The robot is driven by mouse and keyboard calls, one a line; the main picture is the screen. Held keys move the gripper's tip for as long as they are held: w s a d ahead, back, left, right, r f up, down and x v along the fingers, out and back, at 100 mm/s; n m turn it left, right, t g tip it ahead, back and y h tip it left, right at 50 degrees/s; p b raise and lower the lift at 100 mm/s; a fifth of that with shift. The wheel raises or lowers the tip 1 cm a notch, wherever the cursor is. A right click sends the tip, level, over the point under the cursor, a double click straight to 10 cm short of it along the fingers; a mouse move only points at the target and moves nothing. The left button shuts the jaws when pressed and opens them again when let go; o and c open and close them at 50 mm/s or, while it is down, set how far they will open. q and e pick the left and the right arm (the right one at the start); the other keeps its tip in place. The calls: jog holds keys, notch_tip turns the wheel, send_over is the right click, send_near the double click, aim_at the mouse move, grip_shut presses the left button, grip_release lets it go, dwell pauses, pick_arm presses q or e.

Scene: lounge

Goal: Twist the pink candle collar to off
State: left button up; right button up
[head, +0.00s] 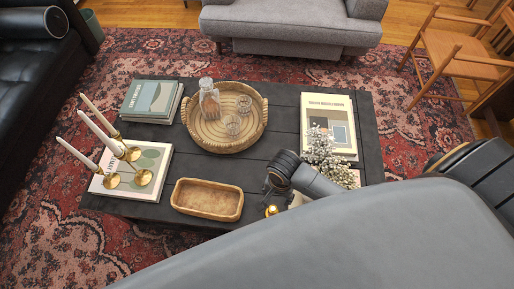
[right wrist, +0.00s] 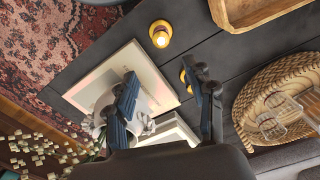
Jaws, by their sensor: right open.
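A small round gold candle piece (head: 271,210) stands near the table's front edge in the head view. In the right wrist view a gold piece with a bright, glowing top (right wrist: 160,35) stands on the dark table, ahead of the fingers. A second small gold piece (right wrist: 184,76) shows there, partly hidden by a finger. No pink collar can be made out clearly. My right gripper (head: 267,187) is open and empty above the table, just behind the gold piece in the head view; its spread fingers also show in the right wrist view (right wrist: 165,76). My left gripper is not in view.
A wooden tray (head: 208,212) lies left of the gripper. A woven tray (head: 227,146) holds a decanter and glasses. White flowers (head: 321,153) stand close on the right, by a book (head: 314,101). A three-armed brass candlestick (head: 123,152) stands at left.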

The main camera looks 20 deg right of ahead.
jog(key=f, duration=0.4)
jog(key=f+b, duration=0.1)
jog(key=f, duration=0.3)
jog(key=f+b, duration=0.1)
jog(key=f, duration=0.3)
jog(key=shift+a+f, duration=0.25)
grip_shut()
